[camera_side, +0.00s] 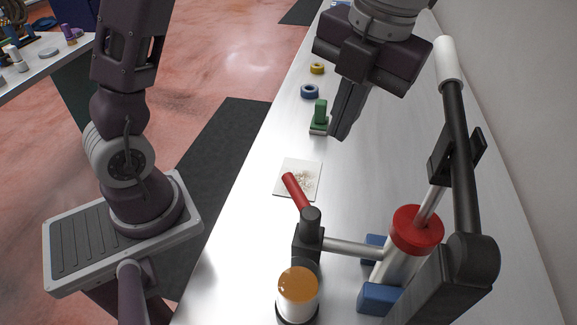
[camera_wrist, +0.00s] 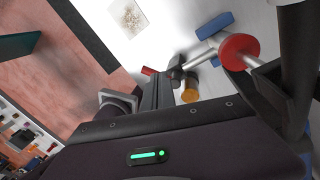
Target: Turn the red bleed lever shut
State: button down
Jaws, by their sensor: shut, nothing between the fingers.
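The red bleed lever (camera_side: 295,190) sticks out from the black valve body (camera_side: 308,238), pointing up and left in the side view. In the wrist view only a short red piece of the lever (camera_wrist: 148,71) shows beside my fingers, which hide part of it. My gripper (camera_side: 339,133) is shut and empty. It is above the bench, beyond the lever and apart from it in the side view. In the wrist view my fingers (camera_wrist: 157,92) are together.
A jar with amber fluid (camera_side: 298,287) stands below the valve. A red-collared pump (camera_side: 418,230) with blue blocks (camera_side: 378,298) and a long black handle (camera_side: 460,150) stands at right. A speckled white tile (camera_side: 311,181), green piece (camera_side: 320,112) and blue ring (camera_side: 310,91) lie on the bench.

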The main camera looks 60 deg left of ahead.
aim_at(295, 182)
jog(key=s+a+f+m+g+h, duration=0.1)
jog(key=s+a+m+g, duration=0.25)
jog(key=s+m, duration=0.35)
jog(key=x, duration=1)
jog(key=shift+t, duration=0.25)
jog(key=w, duration=0.4)
jog(key=shift+w+d+f, duration=0.1)
jog(key=shift+d+f, duration=0.05)
jog(key=shift+f, duration=0.25)
jog(key=shift+w+m, duration=0.35)
jog(key=shift+m, duration=0.05)
jog(key=shift+w, duration=0.1)
jog(key=shift+w+d, duration=0.15)
jog(key=shift+w, duration=0.75)
jog(key=shift+w+d, duration=0.25)
jog(key=shift+w, duration=0.25)
jog(key=shift+w+d, duration=0.1)
jog(key=shift+w, duration=0.15)
